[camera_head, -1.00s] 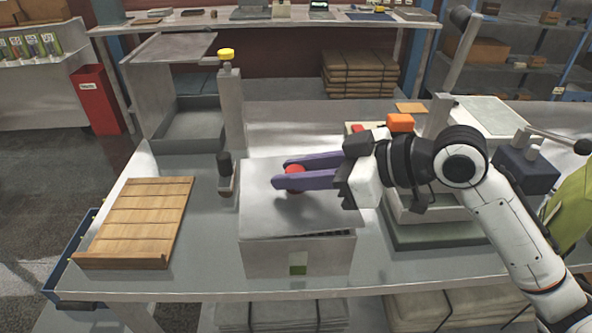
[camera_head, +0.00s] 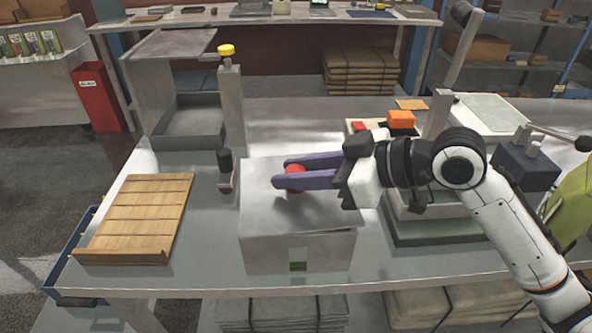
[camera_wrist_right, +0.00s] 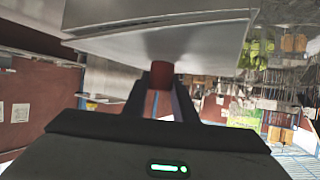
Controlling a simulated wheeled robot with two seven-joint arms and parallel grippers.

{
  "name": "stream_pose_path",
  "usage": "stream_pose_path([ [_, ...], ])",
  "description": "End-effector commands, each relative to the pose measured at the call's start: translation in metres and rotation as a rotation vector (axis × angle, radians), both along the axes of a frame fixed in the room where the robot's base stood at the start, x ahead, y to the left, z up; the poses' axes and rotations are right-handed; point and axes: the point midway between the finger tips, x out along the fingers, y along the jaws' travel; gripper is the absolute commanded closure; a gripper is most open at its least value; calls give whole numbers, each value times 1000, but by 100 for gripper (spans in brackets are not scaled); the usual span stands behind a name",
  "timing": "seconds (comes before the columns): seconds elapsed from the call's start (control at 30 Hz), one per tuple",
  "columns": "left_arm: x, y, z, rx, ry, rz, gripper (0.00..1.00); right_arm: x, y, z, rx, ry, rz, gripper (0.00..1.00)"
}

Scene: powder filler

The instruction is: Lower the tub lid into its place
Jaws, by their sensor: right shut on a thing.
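The tub lid (camera_head: 270,207) is a flat grey plate with a red knob (camera_head: 294,170). It lies level over the top of the grey box-shaped tub (camera_head: 270,252), with no clear gap along the front edge in the head view. My right gripper (camera_head: 281,173) reaches in from the right, its purple fingers shut on the red knob. In the wrist view the knob (camera_wrist_right: 161,76) sits between the fingers, against the pale lid (camera_wrist_right: 175,45). The lid's far rim and the tub's inside are hidden. My left gripper is out of view.
A slatted wooden board (camera_head: 135,215) lies left on the table. A post with a yellow cap (camera_head: 226,50) and a short black-handled piece (camera_head: 225,170) stand beside the tub. A scale-like device (camera_head: 440,230) is on the right, under my arm.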

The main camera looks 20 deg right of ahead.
Motion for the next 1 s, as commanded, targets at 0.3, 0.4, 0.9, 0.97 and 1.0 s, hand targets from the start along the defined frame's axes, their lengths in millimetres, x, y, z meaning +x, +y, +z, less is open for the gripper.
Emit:
stream_pose_path([
  [0.3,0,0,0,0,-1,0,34,0,0,-3,-4,7,0,53],
  [0.4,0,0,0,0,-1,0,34,-1,-1,-3,-5,8,0,53],
  [0.9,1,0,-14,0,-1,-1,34,-47,-50,27,-9,8,-2,53],
  [0.97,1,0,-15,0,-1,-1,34,-52,-55,31,-8,8,-1,53],
  [1.0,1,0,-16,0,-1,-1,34,-55,-58,33,-6,9,-2,53],
])
